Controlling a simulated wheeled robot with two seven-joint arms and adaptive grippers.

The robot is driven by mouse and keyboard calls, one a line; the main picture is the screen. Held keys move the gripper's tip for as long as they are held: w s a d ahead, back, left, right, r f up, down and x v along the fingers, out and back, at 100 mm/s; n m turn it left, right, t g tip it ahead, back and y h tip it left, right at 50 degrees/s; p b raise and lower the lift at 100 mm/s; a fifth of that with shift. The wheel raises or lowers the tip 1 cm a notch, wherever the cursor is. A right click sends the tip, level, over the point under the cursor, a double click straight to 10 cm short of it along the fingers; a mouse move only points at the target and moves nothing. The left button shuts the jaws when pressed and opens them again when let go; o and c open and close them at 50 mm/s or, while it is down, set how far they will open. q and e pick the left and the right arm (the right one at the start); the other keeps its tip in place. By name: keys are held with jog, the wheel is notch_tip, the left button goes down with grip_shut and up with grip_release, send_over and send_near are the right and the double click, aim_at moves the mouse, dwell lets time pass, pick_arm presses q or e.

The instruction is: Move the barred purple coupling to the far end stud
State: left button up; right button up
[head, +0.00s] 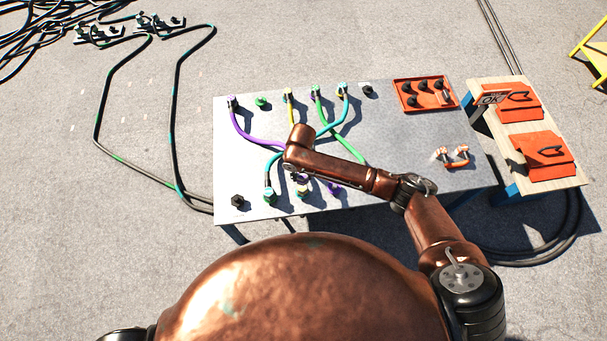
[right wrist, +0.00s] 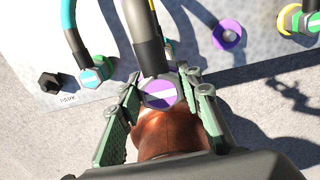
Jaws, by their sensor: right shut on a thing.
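The purple coupling with a white bar (right wrist: 161,94) is between the two green fingers of my right gripper (right wrist: 163,105), which is shut on it. A dark cable rises from it. In the head view my right gripper (head: 302,190) is over the table's near side, largely under my arm. A bare purple stud (right wrist: 228,34) is to the right of the held coupling; it also shows in the head view (head: 334,188). A bare black stud (right wrist: 50,83) is at the near left end (head: 238,202). Another black stud (head: 368,91) is at the far row's right end. My left gripper is out of view.
A cyan barred coupling (right wrist: 91,77) sits between the near black stud and my gripper. Coloured cables cross the grey table (head: 400,150). A red tray (head: 425,94) and a side bench (head: 530,130) are right. A purple coupling (head: 232,102) is far left.

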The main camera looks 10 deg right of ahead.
pick_arm(q)
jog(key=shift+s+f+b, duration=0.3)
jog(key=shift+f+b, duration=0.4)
jog(key=shift+b, duration=0.05)
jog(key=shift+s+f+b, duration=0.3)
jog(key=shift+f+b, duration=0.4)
pick_arm(e)
jog(key=a, duration=1.4)
jog(key=shift+f, duration=0.2)
pick_arm(q)
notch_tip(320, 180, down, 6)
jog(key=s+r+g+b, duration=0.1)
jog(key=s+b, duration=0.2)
jog(key=b, duration=0.3)
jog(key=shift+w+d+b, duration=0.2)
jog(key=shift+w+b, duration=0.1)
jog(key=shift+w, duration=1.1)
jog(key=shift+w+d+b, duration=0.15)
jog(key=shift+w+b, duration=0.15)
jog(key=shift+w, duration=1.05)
pick_arm(e)
jog(key=a, duration=1.4)
jog(key=shift+f, duration=0.3)
